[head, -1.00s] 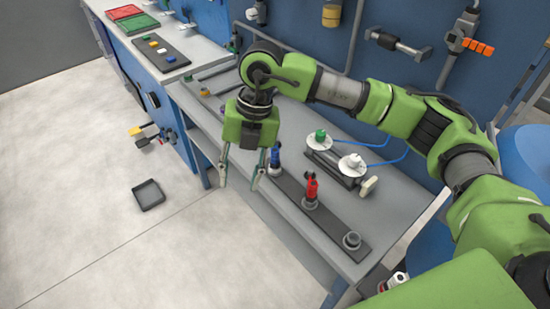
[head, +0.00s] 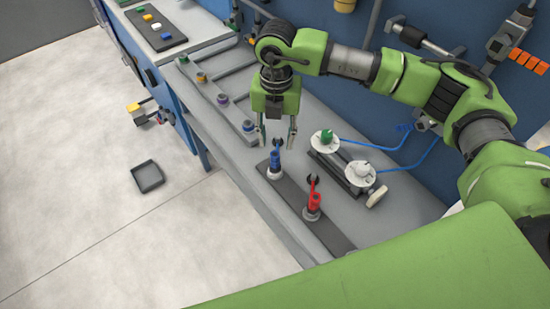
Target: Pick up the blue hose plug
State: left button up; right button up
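The blue hose plug (head: 274,165) stands upright on the dark rail (head: 292,199), near its far end, on the grey workbench. A red plug (head: 313,199) stands closer to me on the same rail. My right gripper (head: 277,142) points down, with its two fingers apart and nothing seen between them except the dark top of the blue plug. The fingertips show on either side of that top, at about its height in the picture. I cannot tell whether they touch it or are exactly around it. My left gripper is not in view.
A valve unit with two white discs (head: 343,159) and blue hoses stands right of the rail. Another rail (head: 214,99) with several coloured fittings lies farther back. A small dark tray (head: 147,176) lies on the open floor at left.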

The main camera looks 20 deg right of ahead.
aim_at(275, 154)
notch_tip(275, 154, down, 2)
jog(key=shift+w+d+f, duration=0.1)
jog(key=shift+w+f, duration=0.05)
jog(key=shift+f, duration=0.1)
notch_tip(275, 154, down, 2)
jog(key=shift+p, duration=0.95)
notch_tip(275, 154, down, 3)
jog(key=shift+r+p, duration=0.2)
jog(key=shift+p, duration=0.25)
jog(key=shift+w+f, duration=0.1)
jog(key=shift+f, duration=0.45)
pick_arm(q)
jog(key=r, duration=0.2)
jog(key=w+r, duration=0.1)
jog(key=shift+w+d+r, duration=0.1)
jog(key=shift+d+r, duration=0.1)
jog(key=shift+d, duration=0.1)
pick_arm(e)
grip_shut()
